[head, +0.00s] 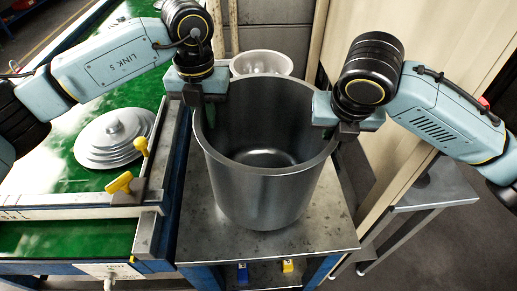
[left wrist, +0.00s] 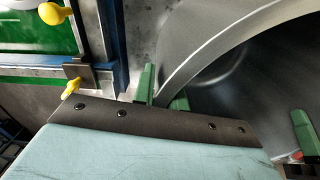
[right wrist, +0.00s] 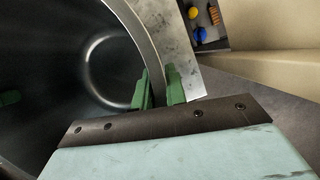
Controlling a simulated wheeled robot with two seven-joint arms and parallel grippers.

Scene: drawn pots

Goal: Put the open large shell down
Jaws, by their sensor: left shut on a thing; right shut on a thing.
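The open large shell (head: 262,190) is a deep grey metal pot, upright and empty inside. It is at the middle of the head view, over the metal table; I cannot tell whether its base touches the top. My left gripper (head: 208,103) is shut on its left rim; the fingers straddle the wall (left wrist: 205,60) in the left wrist view. My right gripper (head: 337,133) is shut on its right rim, with the wall (right wrist: 138,35) between the green fingers in the right wrist view. The far lower side of the shell is hidden.
The metal table (head: 330,235) has bare room in front of the shell. A white bowl (head: 261,62) with things in it stands behind. To the left is a green bench (head: 60,170) with stacked grey lids (head: 114,140) and yellow knobs (head: 120,183). A beige panel (head: 440,40) stands at right.

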